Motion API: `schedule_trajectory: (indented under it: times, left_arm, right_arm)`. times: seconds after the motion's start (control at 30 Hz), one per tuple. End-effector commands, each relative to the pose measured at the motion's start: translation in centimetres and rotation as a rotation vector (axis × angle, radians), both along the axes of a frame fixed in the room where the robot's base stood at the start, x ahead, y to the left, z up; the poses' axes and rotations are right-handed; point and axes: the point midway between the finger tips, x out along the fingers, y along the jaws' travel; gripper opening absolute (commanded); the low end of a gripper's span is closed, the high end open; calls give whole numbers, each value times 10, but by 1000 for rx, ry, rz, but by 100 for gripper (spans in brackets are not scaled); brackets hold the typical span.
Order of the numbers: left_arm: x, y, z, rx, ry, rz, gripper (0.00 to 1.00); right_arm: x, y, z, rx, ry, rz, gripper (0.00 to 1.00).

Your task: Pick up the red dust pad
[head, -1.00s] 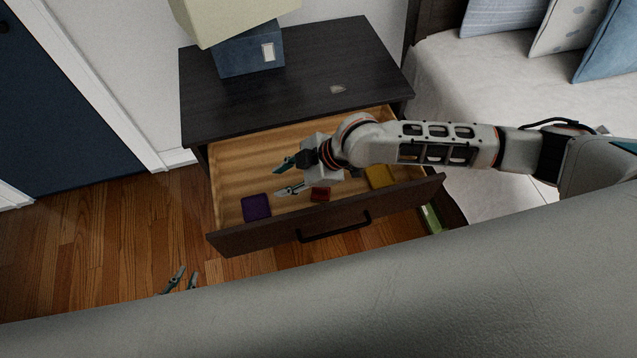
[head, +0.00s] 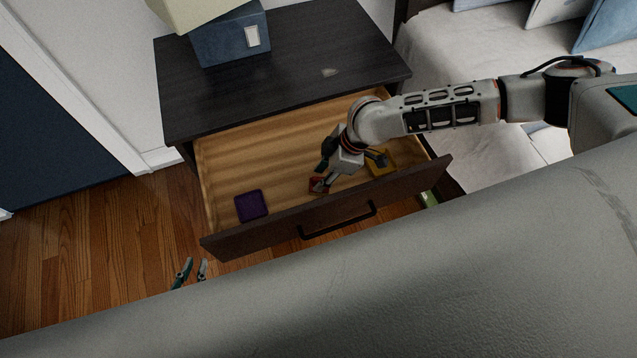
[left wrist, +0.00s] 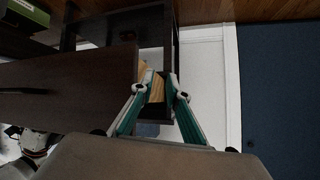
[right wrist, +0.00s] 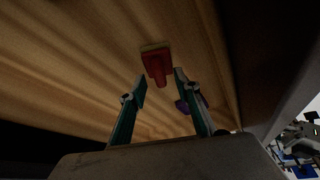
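The red dust pad (head: 317,185) lies in the open wooden drawer, toward its front, partly hidden by my right gripper in the head view. In the right wrist view the red dust pad (right wrist: 157,65) lies just beyond the fingertips, with a grip-like part pointing toward the gap. My right gripper (right wrist: 160,82) is open and empty, its fingers apart, pointing down into the drawer. It also shows in the head view (head: 322,176). My left gripper (head: 189,268) is open and empty, outside the drawer at the lower left; it also shows in the left wrist view (left wrist: 158,80).
A purple pad (head: 251,205) lies at the drawer's left and a yellow item (head: 381,163) at its right. The drawer front (head: 330,208) with its black handle rises before them. A blue box (head: 230,38) stands on the dark cabinet top (head: 300,60).

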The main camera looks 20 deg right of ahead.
Motion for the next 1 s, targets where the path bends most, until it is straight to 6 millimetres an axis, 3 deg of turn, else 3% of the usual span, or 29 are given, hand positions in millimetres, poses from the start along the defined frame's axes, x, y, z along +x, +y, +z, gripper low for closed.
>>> schedule_trajectory:
  times: [0.03,0.1,0.33,0.37,0.47,0.5,1.0]
  left_arm:
    - [-2,1,-5,3,5,0,15]
    - [-1,1,-7,6,6,0,15]
    - [0,2,-5,8,3,0,15]
    - [0,2,-5,8,3,0,15]
    - [0,2,-4,8,2,0,15]
    - [0,2,-4,8,2,0,15]
    - [4,1,4,3,-10,0,15]
  right_arm:
    - [-2,3,-12,0,7,0,32]
    - [0,5,-17,1,5,0,32]
    - [2,6,-16,0,-1,0,32]
    - [2,6,-16,0,0,0,29]
    - [2,6,-16,0,0,0,3]
    - [2,6,-16,0,0,0,0]
    - [2,6,-9,0,-3,-1,0]
